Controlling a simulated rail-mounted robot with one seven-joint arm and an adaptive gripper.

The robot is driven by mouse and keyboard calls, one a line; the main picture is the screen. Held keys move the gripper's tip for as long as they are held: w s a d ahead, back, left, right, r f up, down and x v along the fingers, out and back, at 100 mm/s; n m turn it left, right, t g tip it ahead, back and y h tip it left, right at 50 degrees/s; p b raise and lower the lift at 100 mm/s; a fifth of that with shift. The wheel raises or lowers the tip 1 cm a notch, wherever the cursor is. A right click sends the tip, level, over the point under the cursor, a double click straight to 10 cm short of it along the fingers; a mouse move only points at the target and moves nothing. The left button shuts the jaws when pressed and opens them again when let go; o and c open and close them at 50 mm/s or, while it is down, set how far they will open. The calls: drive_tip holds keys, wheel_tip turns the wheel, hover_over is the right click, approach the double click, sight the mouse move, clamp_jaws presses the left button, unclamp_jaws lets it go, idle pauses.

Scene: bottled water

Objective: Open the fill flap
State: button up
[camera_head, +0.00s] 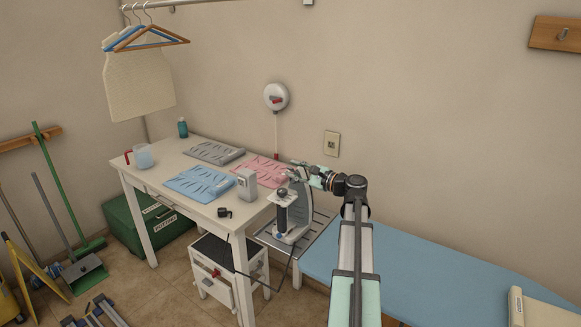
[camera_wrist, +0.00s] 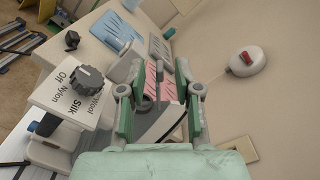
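The white iron (camera_head: 293,222) stands upright on the metal rack at the left end of the ironing board. In the wrist view, the iron's body (camera_wrist: 62,98) fills the left, with its dark dial (camera_wrist: 88,80) and fabric labels. My gripper (camera_head: 297,168) is at the top of the iron in the head view. In the wrist view my gripper (camera_wrist: 160,88) has its two fingers apart, with no object clearly held between them. A grey part of the iron lies below and between the fingers.
The blue ironing board (camera_head: 430,285) extends right. A round wall unit with a red switch (camera_head: 276,98) hangs behind. A dark cord runs nearby.

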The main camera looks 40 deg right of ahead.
drive_tip(key=shift+x, duration=1.15)
clamp_jaws()
drive_tip(key=shift+f, duration=0.1)
drive_tip(key=shift+f+n+b, duration=0.3)
drive_tip(key=shift+n+b, duration=0.2)
drive_tip(key=shift+b, duration=0.45)
drive_tip(key=shift+s+a+n+b, duration=0.1)
drive_tip(key=shift+a+n+b, duration=0.15)
drive_tip(key=shift+b, duration=0.3)
drive_tip(key=shift+r, duration=0.1)
